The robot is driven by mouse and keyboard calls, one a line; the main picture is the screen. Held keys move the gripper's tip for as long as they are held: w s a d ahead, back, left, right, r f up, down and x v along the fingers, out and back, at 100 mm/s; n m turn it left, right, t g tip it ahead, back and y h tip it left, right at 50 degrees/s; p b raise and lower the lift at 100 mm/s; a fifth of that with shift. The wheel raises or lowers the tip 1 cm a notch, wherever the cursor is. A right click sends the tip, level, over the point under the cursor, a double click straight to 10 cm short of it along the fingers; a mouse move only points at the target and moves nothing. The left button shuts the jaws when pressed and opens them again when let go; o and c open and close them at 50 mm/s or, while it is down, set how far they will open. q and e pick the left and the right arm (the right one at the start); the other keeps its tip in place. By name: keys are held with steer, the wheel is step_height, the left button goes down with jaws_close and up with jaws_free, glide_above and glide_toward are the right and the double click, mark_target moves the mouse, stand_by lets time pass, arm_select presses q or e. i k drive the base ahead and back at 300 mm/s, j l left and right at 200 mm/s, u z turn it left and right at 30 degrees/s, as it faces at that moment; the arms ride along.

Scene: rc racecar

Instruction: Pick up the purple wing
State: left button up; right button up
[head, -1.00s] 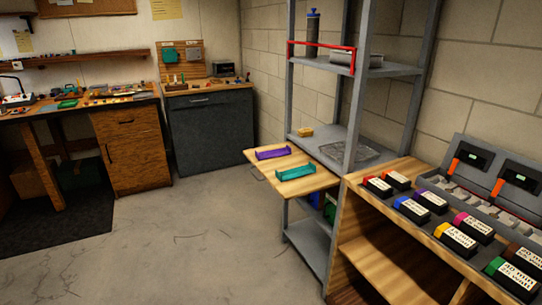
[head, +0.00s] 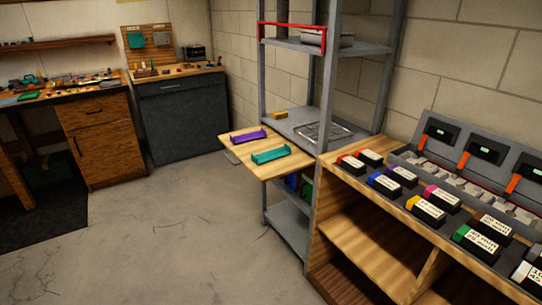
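The purple wing (head: 249,137) lies on a light wooden board (head: 268,173) that juts out from the left side of the grey metal shelf. A teal wing (head: 270,156) of similar shape lies beside it, nearer to me and a little to the right. The two wings are apart, and nothing covers the purple one. Neither of my grippers shows in the head view.
A grey shelf rack (head: 328,100) stands behind the board. To the right, a wooden cabinet (head: 385,250) carries several coloured, labelled battery-like blocks and a charger unit (head: 470,150). A dark cabinet (head: 183,122) and wooden workbench (head: 98,140) stand at the back left. The concrete floor (head: 170,235) in front is clear.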

mark_target(236, 140)
steer(key=i+z, duration=0.1)
steer(key=z, duration=0.35)
steer(key=i+j+z, duration=0.75)
steer(key=j, duration=0.3)
